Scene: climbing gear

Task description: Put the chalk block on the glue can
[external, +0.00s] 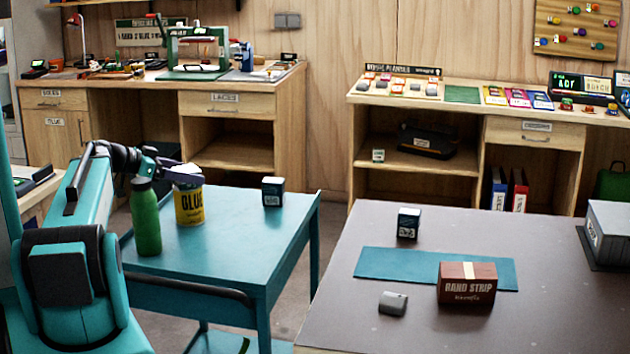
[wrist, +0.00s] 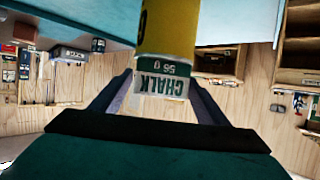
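The chalk block (wrist: 162,82) is a small green and white box lettered "CHALK", upside down in the wrist view. It sits between the fingertips of my gripper (wrist: 161,88), which meet its two sides. The yellow glue can (external: 190,206) stands on the teal cart at its left. Its yellow side also fills the top middle of the wrist view (wrist: 168,30). In the external view my gripper (external: 182,172) is over the can's top and mostly hides the block. The block is over the can; I cannot tell whether it bears on it.
A green bottle (external: 145,218) stands close to the can on the teal cart (external: 235,236). A small dark box (external: 273,191) stands at the cart's back right. A grey-brown table (external: 345,262) at right holds another small box (external: 408,223) and a red-brown block (external: 467,284).

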